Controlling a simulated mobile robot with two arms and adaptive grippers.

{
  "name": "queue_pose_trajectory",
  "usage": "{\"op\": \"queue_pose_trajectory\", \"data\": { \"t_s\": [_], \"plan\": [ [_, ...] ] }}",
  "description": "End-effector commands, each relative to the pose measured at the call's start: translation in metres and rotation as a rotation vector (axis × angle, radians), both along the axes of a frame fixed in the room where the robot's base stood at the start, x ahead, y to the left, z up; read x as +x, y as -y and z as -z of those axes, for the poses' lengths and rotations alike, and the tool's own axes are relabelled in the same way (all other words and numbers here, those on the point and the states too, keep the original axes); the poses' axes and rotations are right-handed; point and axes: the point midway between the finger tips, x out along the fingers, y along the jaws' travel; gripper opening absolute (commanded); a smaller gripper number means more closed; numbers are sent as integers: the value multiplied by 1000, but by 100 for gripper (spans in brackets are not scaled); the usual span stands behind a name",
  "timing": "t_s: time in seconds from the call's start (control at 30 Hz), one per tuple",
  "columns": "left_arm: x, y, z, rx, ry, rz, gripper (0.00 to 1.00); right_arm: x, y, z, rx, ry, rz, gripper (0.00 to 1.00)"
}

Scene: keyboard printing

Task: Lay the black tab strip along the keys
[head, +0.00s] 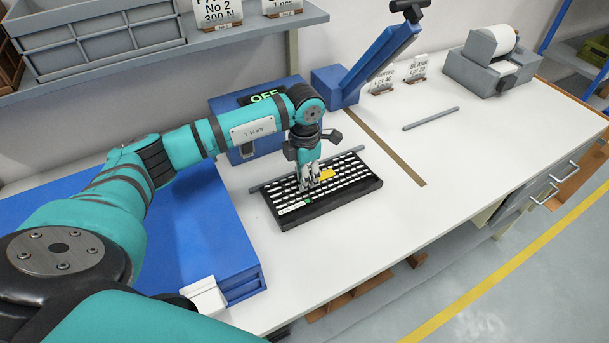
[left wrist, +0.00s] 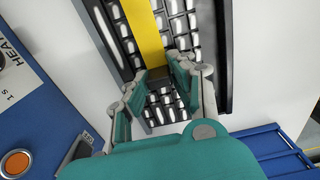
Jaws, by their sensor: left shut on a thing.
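The keyboard (head: 337,204) has a black frame and rows of white keys, and lies on the white table. It also shows in the left wrist view (left wrist: 222,60). A yellow strip (head: 328,174) lies across its keys, and also shows in the left wrist view (left wrist: 143,30). My left gripper (head: 309,186) points down at the middle of the keys. Whether that piece touches the keys I cannot tell. My right gripper is out of view.
A grey rod (head: 257,187) lies behind the keyboard and another (head: 431,118) lies farther right. A blue press-like device (head: 370,68) and a blue box (head: 232,114) stand behind. A grey label printer (head: 490,62) is at the back right. The table's front right is clear.

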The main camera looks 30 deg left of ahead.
Motion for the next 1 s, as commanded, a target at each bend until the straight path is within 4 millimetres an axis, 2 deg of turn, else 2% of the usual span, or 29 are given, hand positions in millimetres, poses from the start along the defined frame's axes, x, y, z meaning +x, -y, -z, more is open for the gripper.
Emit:
{"op": "queue_pose_trajectory", "data": {
  "t_s": [0.3, 0.33, 0.53, 0.83, 1.0],
  "plan": [
    [0, 0, 4, 0, 0, 0, 0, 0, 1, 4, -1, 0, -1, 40],
    [0, 0, 4, 0, 0, 0, 26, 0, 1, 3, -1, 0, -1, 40],
    [0, 0, 4, 0, 0, 0, 50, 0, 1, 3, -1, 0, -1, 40],
    [0, 0, 2, 0, 0, 0, 50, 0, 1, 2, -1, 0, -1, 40],
    [0, 0, -8, 1, 1, 0, 50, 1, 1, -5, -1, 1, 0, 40]
  ]
}}
